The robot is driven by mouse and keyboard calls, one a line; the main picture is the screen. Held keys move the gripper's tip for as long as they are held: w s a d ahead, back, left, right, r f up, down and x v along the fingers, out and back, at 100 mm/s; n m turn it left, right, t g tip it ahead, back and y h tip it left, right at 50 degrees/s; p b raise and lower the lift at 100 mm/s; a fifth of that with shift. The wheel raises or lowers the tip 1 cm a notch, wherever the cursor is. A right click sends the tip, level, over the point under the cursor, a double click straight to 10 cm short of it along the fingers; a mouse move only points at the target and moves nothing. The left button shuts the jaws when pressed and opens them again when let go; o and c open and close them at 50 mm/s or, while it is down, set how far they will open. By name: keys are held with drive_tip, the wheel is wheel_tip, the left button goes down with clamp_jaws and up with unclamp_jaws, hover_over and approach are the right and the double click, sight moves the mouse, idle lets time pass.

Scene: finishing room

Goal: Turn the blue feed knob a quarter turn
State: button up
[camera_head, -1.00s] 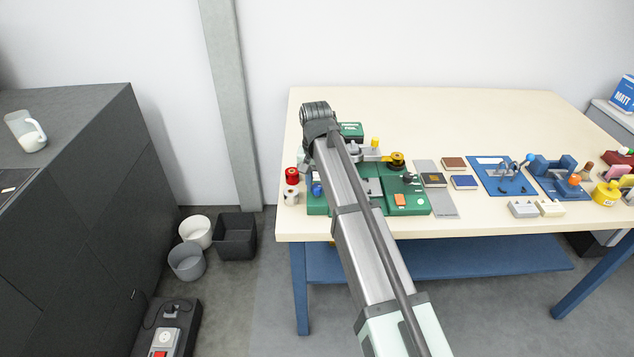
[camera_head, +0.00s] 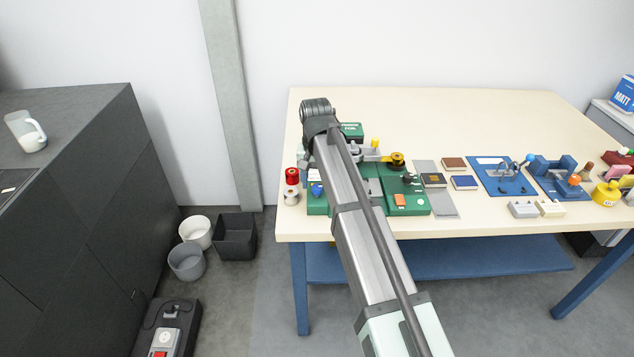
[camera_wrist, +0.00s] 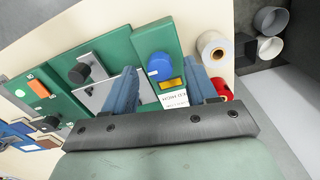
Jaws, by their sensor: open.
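The blue feed knob (camera_wrist: 159,66) sits at one end of the green machine (camera_wrist: 118,48) in the wrist view. Its rounded cap shows between the tips of my gripper (camera_wrist: 163,77). The two blue-grey fingers are open, one on each side of the knob, with clear gaps and nothing held. How far the tips are above the knob is hard to tell. A yellow plate and a white label (camera_wrist: 174,100) lie beside the knob. In the head view the knob (camera_head: 317,190) shows at the left of my forearm; the fingers are mostly hidden there.
A white roll (camera_wrist: 212,46) and a red roll (camera_wrist: 222,88) stand close beside the knob end. A black knob (camera_wrist: 79,73) and an orange block (camera_wrist: 38,88) are on the machine. Bins (camera_head: 234,236) stand on the floor at left. The table's back (camera_head: 470,115) is clear.

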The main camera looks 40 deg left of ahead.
sight(316, 186)
wheel_tip(316, 186, up, 13)
idle(0.4)
drive_tip(key=shift+s+a, duration=0.1)
idle(0.4)
